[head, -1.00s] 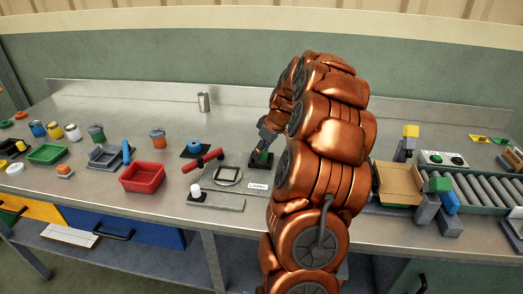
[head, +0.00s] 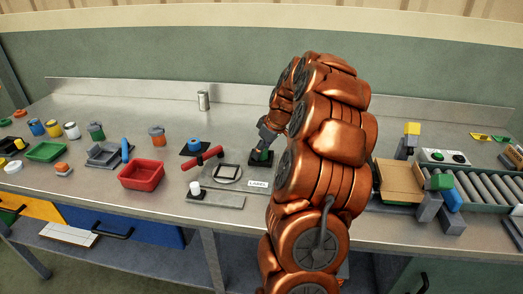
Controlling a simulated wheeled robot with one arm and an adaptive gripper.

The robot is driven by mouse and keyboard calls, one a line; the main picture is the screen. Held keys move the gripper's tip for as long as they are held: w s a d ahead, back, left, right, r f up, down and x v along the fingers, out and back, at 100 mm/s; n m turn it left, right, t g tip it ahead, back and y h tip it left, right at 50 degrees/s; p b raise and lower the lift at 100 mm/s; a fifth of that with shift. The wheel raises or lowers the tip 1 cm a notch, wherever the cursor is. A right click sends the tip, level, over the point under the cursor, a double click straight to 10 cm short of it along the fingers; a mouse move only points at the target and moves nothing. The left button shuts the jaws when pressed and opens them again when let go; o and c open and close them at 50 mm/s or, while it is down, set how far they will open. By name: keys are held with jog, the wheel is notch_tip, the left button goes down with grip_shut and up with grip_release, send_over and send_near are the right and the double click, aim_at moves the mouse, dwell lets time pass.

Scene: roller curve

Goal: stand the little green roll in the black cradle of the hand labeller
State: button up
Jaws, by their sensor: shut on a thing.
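The little green roll (head: 263,156) is small in the head view, at the tips of my gripper (head: 265,148). My gripper points down and is shut on it. The black cradle (head: 261,163) is a dark low piece right under and around the roll, behind the white LABEL sign. Part of the roll is hidden by my fingers, and my arm covers what lies just to the right. I cannot tell whether the roll rests in the cradle or is held just above it.
A round plate with a square frame (head: 227,173) and a red bar (head: 202,160) stand left of the cradle. A roller conveyor (head: 488,190) is at right. The back counter is mostly clear.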

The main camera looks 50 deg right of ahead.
aim_at(261, 158)
jog(key=shift+a+f+b, duration=0.1)
jog(key=shift+f+b, duration=0.35)
jog(key=shift+b, duration=0.1)
jog(key=shift+s+a+f+b, duration=0.2)
jog(key=shift+s+f+b, duration=0.1)
jog(key=shift+f, duration=0.3)
jog(key=shift+a+f, duration=0.15)
jog(key=shift+f, duration=0.05)
jog(key=shift+s+a+f+b, duration=0.25)
jog(key=shift+a+f+b, duration=0.1)
jog(key=shift+f+b, duration=0.2)
grip_shut()
jog(key=o, duration=0.8)
grip_release()
jog(key=shift+o, duration=1)
jog(key=shift+w+f, duration=0.1)
jog(key=shift+w, duration=0.1)
jog(key=shift+o, duration=0.8)
jog(key=shift+w+d, duration=0.1)
jog(key=shift+d, duration=0.3)
jog(key=shift+o, duration=0.9)
jog(key=shift+r, duration=0.45)
jog(key=shift+o, duration=0.2)
jog(key=shift+w+d+r, duration=0.1)
jog(key=shift+d+r, duration=0.25)
jog(key=shift+r, duration=0.1)
